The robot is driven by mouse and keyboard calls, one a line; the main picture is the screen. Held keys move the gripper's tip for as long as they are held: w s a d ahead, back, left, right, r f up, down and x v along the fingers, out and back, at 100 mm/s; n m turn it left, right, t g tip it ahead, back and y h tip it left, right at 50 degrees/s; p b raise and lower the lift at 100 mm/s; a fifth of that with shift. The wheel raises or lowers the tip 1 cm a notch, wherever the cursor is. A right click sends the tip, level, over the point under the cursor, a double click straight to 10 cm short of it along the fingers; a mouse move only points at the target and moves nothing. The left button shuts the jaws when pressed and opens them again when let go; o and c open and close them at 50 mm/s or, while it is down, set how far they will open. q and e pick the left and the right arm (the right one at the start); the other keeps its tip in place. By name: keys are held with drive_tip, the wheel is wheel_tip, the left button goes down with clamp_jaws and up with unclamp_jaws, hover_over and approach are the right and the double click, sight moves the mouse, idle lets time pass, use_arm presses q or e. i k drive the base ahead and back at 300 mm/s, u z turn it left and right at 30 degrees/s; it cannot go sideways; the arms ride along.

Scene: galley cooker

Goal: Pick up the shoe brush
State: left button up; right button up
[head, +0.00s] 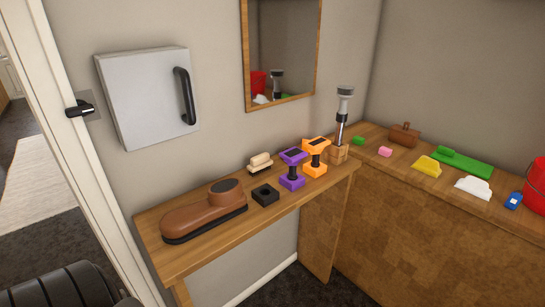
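A small block-shaped thing with a pale wooden top (260,160), which looks like the shoe brush, lies on the narrow wooden shelf (185,261) near the wall. It sits behind a black square block (265,195) and left of a purple stand (292,170). A large brown shoe-shaped object (205,211) with a dark sole lies on the shelf's left part. Neither of my grippers shows in the head view.
An orange stand (315,157) and a tall metal-topped tool in a wooden block (341,122) stand at the shelf's right end. The right counter holds a brown knobbed block (404,135), a green board (463,162) and a red bucket (536,188). A grey cabinet (148,97) hangs above.

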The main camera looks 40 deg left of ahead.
sight(261, 162)
drive_tip(key=i, duration=0.9)
drive_tip(key=u, duration=2.75)
